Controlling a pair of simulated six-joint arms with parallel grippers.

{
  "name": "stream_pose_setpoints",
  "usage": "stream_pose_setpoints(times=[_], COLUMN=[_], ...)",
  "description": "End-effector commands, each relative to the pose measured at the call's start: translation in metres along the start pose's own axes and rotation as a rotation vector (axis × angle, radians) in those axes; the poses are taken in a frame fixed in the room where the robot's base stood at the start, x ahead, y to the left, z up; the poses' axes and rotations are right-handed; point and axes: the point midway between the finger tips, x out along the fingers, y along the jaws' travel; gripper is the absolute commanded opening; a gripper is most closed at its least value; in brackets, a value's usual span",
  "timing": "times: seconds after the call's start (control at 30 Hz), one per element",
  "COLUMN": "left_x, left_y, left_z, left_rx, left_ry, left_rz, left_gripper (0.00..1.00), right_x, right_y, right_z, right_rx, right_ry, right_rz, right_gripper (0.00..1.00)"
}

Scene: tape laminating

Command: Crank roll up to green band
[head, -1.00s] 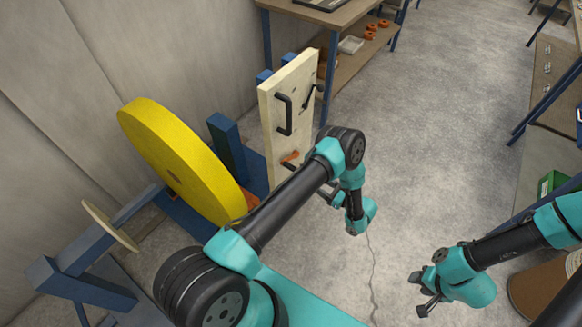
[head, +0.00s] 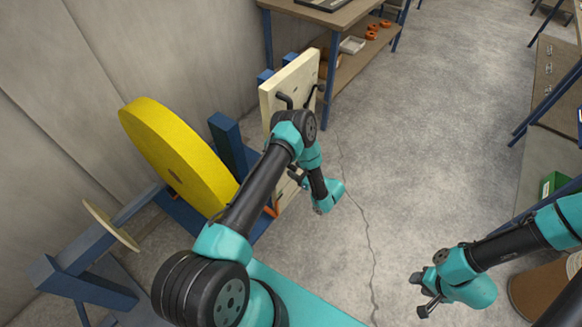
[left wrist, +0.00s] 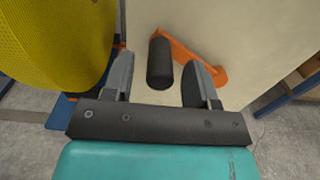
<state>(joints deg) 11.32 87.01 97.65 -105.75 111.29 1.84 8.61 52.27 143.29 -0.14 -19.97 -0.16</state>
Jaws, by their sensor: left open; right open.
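The yellow roll (head: 175,150) stands upright on a blue stand at the left; its edge also shows in the left wrist view (left wrist: 50,40). A cream panel (head: 290,88) stands beside it. In the left wrist view an orange crank arm (left wrist: 203,68) with a black handle (left wrist: 160,62) sits on the panel's face. My left gripper (left wrist: 163,82) is open, its fingers on either side of the black handle; I cannot tell if they touch it. In the head view my left arm hides the crank. My right gripper (head: 425,290) is open and empty above the floor. No green band is visible.
A wooden bench (head: 318,15) with a lower shelf stands behind the panel. A blue frame (head: 85,285) with a cream disc (head: 110,226) is at the lower left. A green box (head: 553,184) is at the far right. The middle floor is clear.

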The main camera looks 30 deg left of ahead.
Motion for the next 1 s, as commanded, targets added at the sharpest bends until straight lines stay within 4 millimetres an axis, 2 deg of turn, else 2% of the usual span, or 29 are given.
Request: stream_pose_setpoints(times=[0.1, 0.2, 0.57, 1.0], left_x=[0.016, 0.023, 0.027, 0.026], left_y=[0.000, 0.000, 0.000, 0.000], left_z=[0.000, 0.000, 0.000, 0.000], left_rx=[0.001, 0.000, 0.000, 0.000], left_ry=[0.000, 0.000, 0.000, 0.000], left_rz=[0.002, 0.001, -0.001, -0.001], left_gripper=[0.53, 0.53, 0.52, 0.10], right_x=[0.000, 0.000, 0.000, 0.000], right_y=[0.000, 0.000, 0.000, 0.000], right_z=[0.000, 0.000, 0.000, 0.000], right_rx=[0.000, 0.000, 0.000, 0.000], right_ry=[0.000, 0.000, 0.000, 0.000], right_rz=[0.000, 0.000, 0.000, 0.000], right_gripper=[0.43, 0.43, 0.43, 0.43])
